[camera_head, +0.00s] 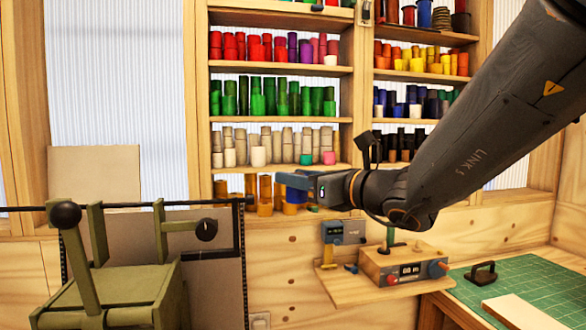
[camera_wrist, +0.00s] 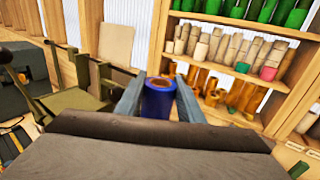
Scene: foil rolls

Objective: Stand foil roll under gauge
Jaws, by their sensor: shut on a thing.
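My gripper (camera_head: 298,181) is held out in front of the lowest shelf, its fingers pointing left. In the wrist view its two fingers (camera_wrist: 158,80) are shut on a blue foil roll (camera_wrist: 158,102), one on each side. The roll looks upright, with its open brown core facing up. In the head view the blue roll (camera_head: 293,196) shows partly below the fingers. A small blue-and-grey device (camera_head: 343,232) on the wall ledge and a wooden box with a digital display (camera_head: 405,266) stand to the lower right, apart from the roll. I cannot tell which is the gauge.
Shelves (camera_head: 280,170) full of coloured rolls stand behind my gripper. A green machine with a lever (camera_head: 125,285) is at the lower left. A green cutting mat (camera_head: 540,285) with a black-handled block lies at the right. The ledge (camera_head: 350,290) has bare wood in front.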

